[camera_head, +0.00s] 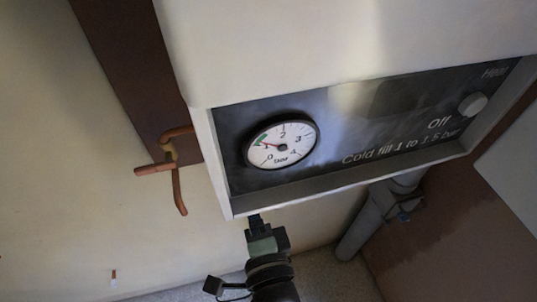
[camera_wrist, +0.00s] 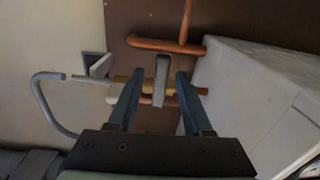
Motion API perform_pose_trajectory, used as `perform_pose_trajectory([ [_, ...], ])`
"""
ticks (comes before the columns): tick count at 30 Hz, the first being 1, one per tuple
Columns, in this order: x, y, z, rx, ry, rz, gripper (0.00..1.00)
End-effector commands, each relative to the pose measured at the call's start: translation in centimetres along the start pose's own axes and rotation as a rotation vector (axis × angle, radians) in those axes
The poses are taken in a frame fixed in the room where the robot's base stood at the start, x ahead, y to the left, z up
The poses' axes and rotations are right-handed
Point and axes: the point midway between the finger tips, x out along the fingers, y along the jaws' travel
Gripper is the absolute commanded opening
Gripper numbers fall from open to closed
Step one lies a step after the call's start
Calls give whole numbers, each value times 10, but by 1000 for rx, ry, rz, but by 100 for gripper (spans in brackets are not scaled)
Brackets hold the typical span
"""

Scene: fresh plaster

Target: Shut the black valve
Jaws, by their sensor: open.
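In the wrist view, a grey lever (camera_wrist: 161,82) stands between my gripper's fingers, in front of a brass valve body (camera_wrist: 124,89) on a copper pipe. A second, grey-and-dark handle (camera_wrist: 100,65) sits just left of it. Neither reads as clearly black, so I cannot tell which is the black valve. My gripper (camera_wrist: 159,74) is open, one finger on each side of the grey lever; contact is not visible.
The white boiler (camera_head: 290,60) has a pressure gauge (camera_head: 281,145) and its casing is close above my gripper. Copper pipes (camera_wrist: 165,45) run beside the casing. A bent grey pipe (camera_wrist: 47,105) is at left. A grey pipe (camera_head: 375,215) drops below the boiler.

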Motion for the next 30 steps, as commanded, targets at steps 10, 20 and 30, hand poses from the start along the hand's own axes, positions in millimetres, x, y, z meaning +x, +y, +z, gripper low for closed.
perform_pose_trajectory([
  [10, -43, 0, 0, 0, 1, 3, 50],
  [20, -83, 1, 0, 0, 0, 4, 50],
  [30, -112, -1, 0, 1, 0, 0, 50],
])
